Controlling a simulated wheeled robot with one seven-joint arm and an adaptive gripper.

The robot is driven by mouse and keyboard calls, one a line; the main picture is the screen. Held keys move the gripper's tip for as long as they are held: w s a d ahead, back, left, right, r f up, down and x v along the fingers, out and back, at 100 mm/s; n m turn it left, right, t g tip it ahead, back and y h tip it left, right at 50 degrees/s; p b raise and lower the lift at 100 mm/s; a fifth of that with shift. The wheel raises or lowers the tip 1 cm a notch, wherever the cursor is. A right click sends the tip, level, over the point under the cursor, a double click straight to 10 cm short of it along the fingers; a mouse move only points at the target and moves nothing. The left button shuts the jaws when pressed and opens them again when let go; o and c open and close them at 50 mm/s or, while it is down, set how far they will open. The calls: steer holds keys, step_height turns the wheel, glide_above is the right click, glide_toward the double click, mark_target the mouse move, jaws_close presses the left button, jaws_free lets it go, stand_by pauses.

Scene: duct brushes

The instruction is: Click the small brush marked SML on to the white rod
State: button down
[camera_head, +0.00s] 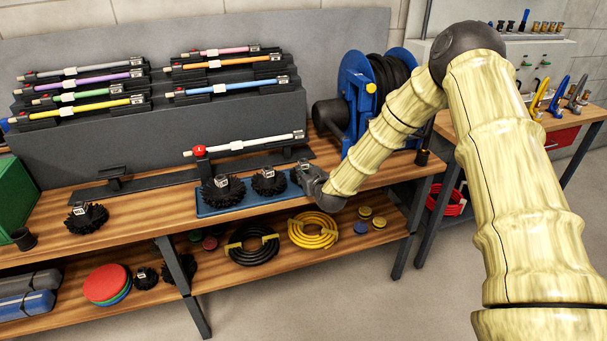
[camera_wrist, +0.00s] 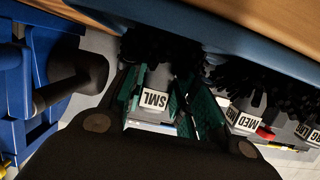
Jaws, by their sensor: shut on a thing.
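The small brush (camera_wrist: 154,99) shows its SML label and black bristles in the wrist view. My gripper (camera_wrist: 168,88) is shut on its grey socket, with a green-lined finger on each side. In the head view my gripper (camera_head: 305,173) is at the right end of the blue mat (camera_head: 245,200), and hides most of the small brush. I cannot tell whether the bristles touch the mat. The white rod (camera_head: 262,142) lies on a dark rack behind the mat, with a red marker (camera_head: 199,151) at its left end.
The MED brush (camera_head: 268,181) and the LRG brush (camera_head: 222,191) stand on the mat left of my gripper. Another brush (camera_head: 86,217) is farther left on the bench. Coloured rods (camera_head: 90,94) fill the raised rack. A blue hose reel (camera_head: 356,98) stands behind my arm.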

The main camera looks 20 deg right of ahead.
mark_target(306, 159)
steer(key=shift+r+p, duration=1.45)
steer(key=shift+r, duration=1.5)
